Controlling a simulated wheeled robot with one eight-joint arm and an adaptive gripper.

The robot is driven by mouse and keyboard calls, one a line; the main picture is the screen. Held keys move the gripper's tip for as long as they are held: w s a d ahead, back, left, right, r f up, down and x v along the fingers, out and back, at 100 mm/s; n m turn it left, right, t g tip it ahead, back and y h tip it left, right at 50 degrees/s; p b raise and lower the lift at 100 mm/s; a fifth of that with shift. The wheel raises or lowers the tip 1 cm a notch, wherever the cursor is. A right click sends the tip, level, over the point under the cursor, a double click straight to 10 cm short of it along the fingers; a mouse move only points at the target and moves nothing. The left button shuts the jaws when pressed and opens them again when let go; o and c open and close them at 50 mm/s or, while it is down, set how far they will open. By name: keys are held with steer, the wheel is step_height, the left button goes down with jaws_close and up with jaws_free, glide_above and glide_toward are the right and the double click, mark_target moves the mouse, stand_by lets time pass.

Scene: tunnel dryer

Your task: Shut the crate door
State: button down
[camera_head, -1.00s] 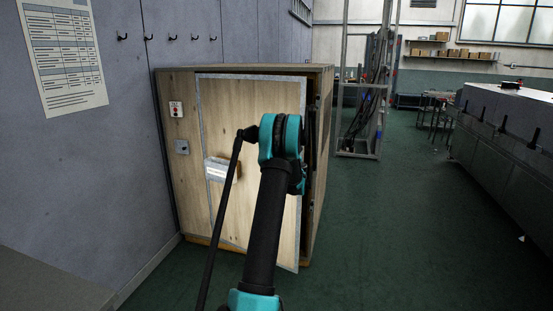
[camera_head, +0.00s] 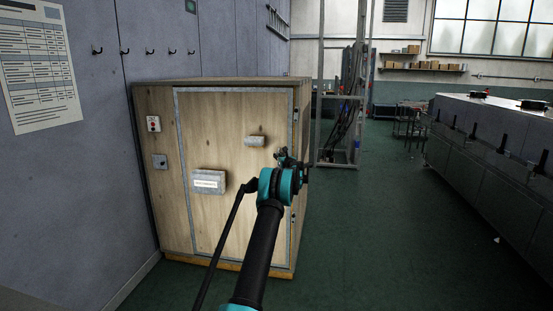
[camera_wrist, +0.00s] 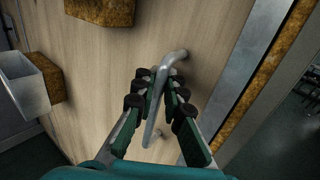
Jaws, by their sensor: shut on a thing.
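The wooden crate (camera_head: 145,210) stands against the grey wall. Its pale wood door (camera_head: 225,115), edged with grey metal, looks flush or nearly flush with the crate front. No dark gap shows at its right edge, though my arm covers part of it. My gripper (camera_head: 285,156) is at the right side of the door; the handle is hidden there. In the wrist view my gripper (camera_wrist: 160,82) is shut on the bent metal door handle (camera_wrist: 150,129), its fingers on both sides of the bar. The door panel (camera_wrist: 105,75) lies close behind.
A labelled grey box (camera_head: 208,182) and a small wooden block (camera_head: 255,141) stick out from the door. A red-button switch box (camera_head: 153,123) and a latch plate (camera_head: 160,161) sit left of it. Green floor (camera_head: 370,230) is free between crate and long grey machine (camera_head: 480,150).

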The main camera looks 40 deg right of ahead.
steer(key=shift+w+d+r, duration=0.1)
steer(key=shift+w+d, duration=0.1)
steer(key=shift+d, duration=0.25)
steer(key=shift+d, duration=0.1)
steer(key=c, duration=1.6)
jaws_free()
steer(key=shift+d, duration=0.1)
steer(key=v, duration=1.2)
